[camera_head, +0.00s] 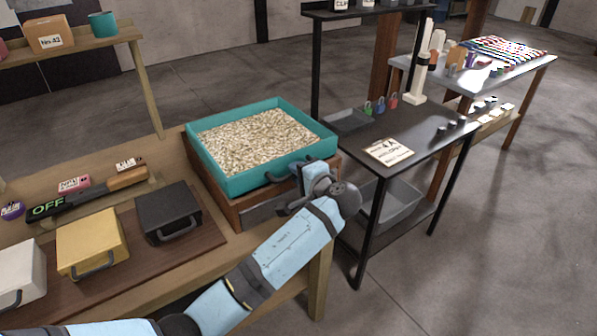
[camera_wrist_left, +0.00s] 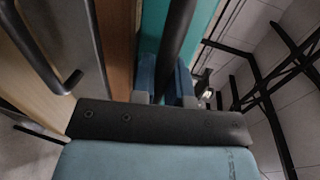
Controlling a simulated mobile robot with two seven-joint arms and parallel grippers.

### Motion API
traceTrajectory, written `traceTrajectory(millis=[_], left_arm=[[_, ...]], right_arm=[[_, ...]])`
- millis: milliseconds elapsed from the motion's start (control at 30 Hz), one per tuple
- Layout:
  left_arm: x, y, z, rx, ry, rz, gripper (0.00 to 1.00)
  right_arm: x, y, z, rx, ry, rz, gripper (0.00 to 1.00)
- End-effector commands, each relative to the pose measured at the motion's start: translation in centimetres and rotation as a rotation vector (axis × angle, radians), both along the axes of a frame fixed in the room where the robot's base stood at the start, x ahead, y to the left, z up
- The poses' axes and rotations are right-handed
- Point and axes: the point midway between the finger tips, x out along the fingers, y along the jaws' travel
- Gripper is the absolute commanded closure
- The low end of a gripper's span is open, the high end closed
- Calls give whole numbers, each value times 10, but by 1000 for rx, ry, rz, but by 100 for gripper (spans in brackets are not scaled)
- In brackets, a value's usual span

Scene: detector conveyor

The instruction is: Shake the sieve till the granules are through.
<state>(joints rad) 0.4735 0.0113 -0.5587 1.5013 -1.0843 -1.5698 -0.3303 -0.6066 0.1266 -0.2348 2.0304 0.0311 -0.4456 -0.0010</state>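The sieve is a teal, square-walled tray (camera_head: 222,184) full of pale beige granules (camera_head: 255,140). It sits on a brown wooden base (camera_head: 270,205) at the right end of the workbench. A dark handle (camera_head: 279,177) is on its near wall, and in the left wrist view it shows as a black bar (camera_wrist_left: 178,35). My left gripper (camera_head: 304,181) is at this handle. In the left wrist view its blue fingers (camera_wrist_left: 166,80) stand on both sides of the bar and appear shut on it. What lies under the granules is hidden. My right gripper is not in view.
Black (camera_head: 168,211), yellow (camera_head: 92,243) and white (camera_head: 22,272) handled boxes stand on the workbench at left. An "OFF" sign (camera_head: 48,209) is behind them. A black table (camera_head: 415,135) with small padlocks and a sign stands right of the bench. Open floor lies at lower right.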

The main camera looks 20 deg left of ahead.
Motion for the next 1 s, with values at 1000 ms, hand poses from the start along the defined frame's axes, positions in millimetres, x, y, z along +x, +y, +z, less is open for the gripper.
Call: traceTrajectory(millis=[1000], left_arm=[[38,49,2,1,-3,1,69]], right_arm=[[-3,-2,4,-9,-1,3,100]])
